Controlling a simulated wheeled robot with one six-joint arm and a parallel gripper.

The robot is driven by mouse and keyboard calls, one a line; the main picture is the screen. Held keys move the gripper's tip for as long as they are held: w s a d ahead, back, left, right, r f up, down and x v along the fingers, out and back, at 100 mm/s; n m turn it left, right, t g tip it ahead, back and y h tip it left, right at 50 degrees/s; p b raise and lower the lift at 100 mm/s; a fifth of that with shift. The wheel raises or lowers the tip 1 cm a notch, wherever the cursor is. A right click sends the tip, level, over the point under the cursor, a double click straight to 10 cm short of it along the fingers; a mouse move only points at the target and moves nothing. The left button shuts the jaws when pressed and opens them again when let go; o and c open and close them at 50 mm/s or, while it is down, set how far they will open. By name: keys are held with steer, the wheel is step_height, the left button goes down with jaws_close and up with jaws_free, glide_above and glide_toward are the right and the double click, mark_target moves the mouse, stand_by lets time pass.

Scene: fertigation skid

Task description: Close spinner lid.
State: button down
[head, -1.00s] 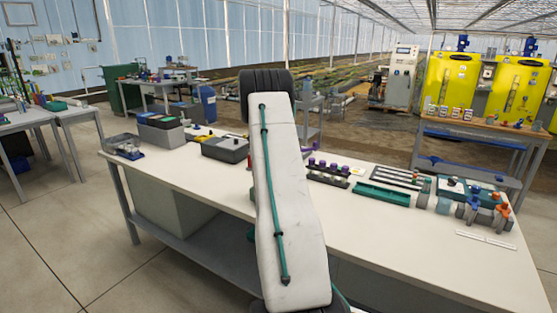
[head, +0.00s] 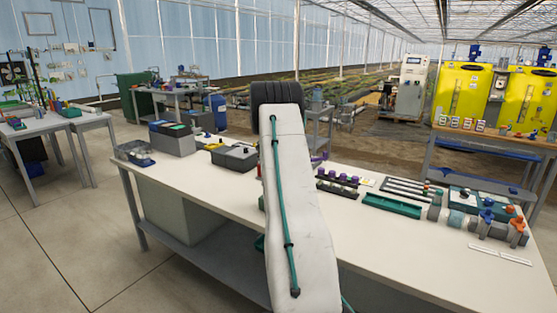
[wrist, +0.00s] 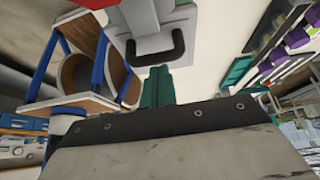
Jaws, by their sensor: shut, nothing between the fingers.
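In the wrist view, a light grey part with a black loop handle (wrist: 158,48) is at top centre. It may be the spinner's lid, but I cannot tell whether it stands open or how far. My gripper (wrist: 162,78) shows as teal fingers, shut and empty, just below this handle in the picture. I cannot tell whether they touch it. In the head view, my arm's white link hides the gripper and the bench area behind it. No spinner can be made out for sure there.
The white workbench (head: 380,252) holds a teal tray (head: 392,206), a rack with purple-capped pieces (head: 338,182), valves (head: 500,229) and a grey box with a dark top (head: 234,159). A blue-framed wooden stand (wrist: 85,60) shows in the wrist view. The bench's front right is mostly clear.

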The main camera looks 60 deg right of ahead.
steer(key=r, duration=0.3)
steer(key=shift+s+r, duration=0.25)
steer(key=shift+s, duration=0.05)
steer(key=w+v, duration=0.1)
steer(key=v, duration=0.8)
steer(key=shift+w+d, duration=0.1)
steer(key=shift+w, duration=0.05)
